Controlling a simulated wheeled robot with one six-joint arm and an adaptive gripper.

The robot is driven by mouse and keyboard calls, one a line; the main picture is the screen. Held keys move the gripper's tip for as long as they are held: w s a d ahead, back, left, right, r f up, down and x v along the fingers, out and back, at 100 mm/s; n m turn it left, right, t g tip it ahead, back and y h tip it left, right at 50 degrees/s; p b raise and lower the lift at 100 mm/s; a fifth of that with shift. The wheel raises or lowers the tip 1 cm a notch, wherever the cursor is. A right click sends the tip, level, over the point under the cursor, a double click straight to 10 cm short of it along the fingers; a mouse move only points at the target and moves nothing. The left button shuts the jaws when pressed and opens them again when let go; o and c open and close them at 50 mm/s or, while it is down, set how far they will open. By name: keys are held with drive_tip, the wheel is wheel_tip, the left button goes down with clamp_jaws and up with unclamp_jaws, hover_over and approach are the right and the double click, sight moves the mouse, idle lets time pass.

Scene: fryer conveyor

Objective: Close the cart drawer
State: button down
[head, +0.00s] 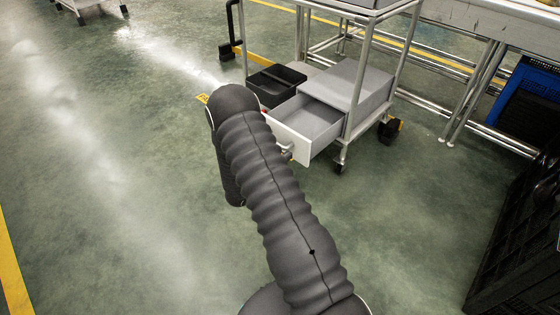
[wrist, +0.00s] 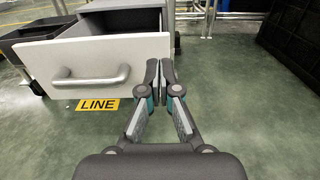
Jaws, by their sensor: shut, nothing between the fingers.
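The cart (head: 352,95) is a grey metal frame on wheels with a grey drawer unit on its lower shelf. Its drawer (head: 318,117) is pulled out toward me and looks empty. In the wrist view the white drawer front (wrist: 100,58) fills the upper left, with a grey bar handle (wrist: 92,77). My gripper (wrist: 159,72) is shut and empty, at the right end of the drawer front, right of the handle. I cannot tell whether the fingertips touch the front. In the head view my arm hides the gripper and part of the drawer front.
A black bin (head: 275,80) sits beside the drawer unit on the cart. A yellow LINE sign (wrist: 98,104) shows below the drawer. A black crate (head: 515,225) stands at the right, and a blue crate (head: 525,95) behind it. The green floor at the left is clear.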

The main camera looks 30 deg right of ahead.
sight(306, 141)
drive_tip(key=x, duration=0.8)
drive_tip(key=shift+d+p, duration=0.15)
drive_tip(key=shift+p, duration=0.2)
drive_tip(key=shift+w+d, duration=0.15)
drive_tip(key=shift+f, duration=0.1)
